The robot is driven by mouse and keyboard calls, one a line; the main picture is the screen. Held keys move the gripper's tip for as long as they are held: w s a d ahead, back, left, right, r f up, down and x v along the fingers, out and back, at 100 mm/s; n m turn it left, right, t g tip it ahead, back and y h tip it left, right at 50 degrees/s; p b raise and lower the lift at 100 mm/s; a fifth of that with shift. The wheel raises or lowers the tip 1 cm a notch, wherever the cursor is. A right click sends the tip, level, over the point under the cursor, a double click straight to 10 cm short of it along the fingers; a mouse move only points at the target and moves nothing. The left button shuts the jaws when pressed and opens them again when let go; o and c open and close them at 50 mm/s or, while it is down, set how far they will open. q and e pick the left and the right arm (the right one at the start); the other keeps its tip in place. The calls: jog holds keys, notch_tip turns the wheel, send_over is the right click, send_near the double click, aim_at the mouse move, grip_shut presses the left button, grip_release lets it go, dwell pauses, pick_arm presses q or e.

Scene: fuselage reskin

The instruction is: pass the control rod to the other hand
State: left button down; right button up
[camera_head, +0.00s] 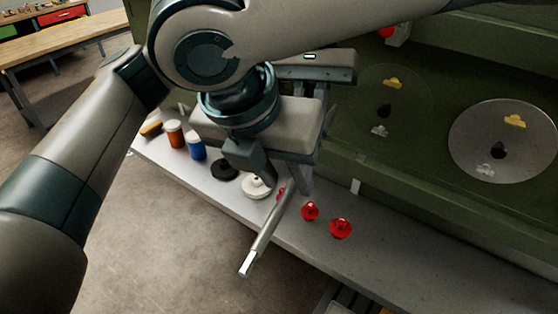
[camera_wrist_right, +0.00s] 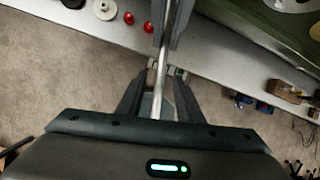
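The control rod (camera_head: 264,233) is a thin grey bar with a pale square end, slanting down-left over the table's front edge in the head view. It also shows in the right wrist view (camera_wrist_right: 158,85), running up the middle. My right gripper (camera_head: 288,187) has its two fingers apart, one on each side of the rod, with gaps visible in the wrist view. My left gripper (camera_wrist_right: 167,35) comes in from the top of the wrist view, its dark fingers close against both sides of the rod. In the head view its fingers are mostly hidden behind the right gripper.
The narrow grey table (camera_head: 375,262) holds two red knobs (camera_head: 341,228), a white disc (camera_head: 256,188), a black disc (camera_head: 224,169), and blue (camera_head: 196,146) and orange (camera_head: 174,134) containers. The green fuselage panel (camera_head: 425,100) rises behind.

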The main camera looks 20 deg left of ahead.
jog(key=shift+w+f, duration=0.1)
jog(key=shift+f, duration=0.15)
jog(key=shift+c, duration=0.2)
grip_shut()
pick_arm(q)
jog(key=c, duration=1.7)
grip_release()
jog(key=shift+r, duration=0.1)
jog(key=shift+v, duration=5.9)
jog(key=shift+a, duration=0.1)
